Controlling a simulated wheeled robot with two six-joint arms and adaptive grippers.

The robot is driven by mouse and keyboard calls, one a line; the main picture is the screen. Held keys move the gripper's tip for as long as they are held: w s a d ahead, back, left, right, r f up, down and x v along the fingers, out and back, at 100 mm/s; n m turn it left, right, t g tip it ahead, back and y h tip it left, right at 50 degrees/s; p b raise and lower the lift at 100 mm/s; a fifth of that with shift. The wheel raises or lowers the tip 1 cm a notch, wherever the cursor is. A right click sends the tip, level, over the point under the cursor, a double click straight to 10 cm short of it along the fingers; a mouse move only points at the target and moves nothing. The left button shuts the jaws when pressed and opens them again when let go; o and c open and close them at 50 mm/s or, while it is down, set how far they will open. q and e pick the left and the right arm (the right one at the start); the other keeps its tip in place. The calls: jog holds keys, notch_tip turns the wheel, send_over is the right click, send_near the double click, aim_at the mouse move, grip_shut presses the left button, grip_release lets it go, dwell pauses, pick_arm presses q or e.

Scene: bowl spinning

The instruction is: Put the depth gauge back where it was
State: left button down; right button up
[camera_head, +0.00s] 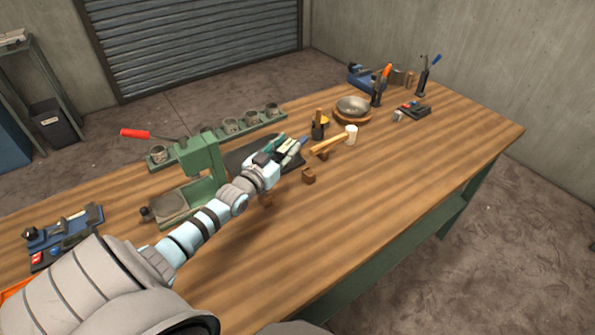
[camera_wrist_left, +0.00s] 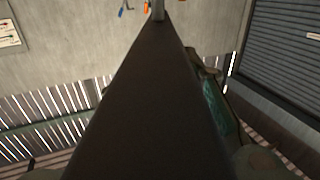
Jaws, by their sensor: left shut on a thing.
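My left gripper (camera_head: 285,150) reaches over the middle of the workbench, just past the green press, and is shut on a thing. I take this to be the depth gauge; in the head view the fingers and wrist hide most of it. My right gripper is out of view.
The green press (camera_head: 203,165) stands close to my left arm. Behind is a green rack (camera_head: 215,138) with several metal cups. The front right of the workbench (camera_head: 400,190) is clear.

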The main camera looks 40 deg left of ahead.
pick_arm(q)
notch_tip(320, 180, down, 9)
jog(key=b, duration=0.7)
jog(key=shift+f, duration=0.2)
jog(key=shift+d+r, duration=0.1)
jog(key=shift+r, duration=0.1)
jog(key=shift+f, duration=0.1)
jog(key=c, duration=1.2)
grip_release()
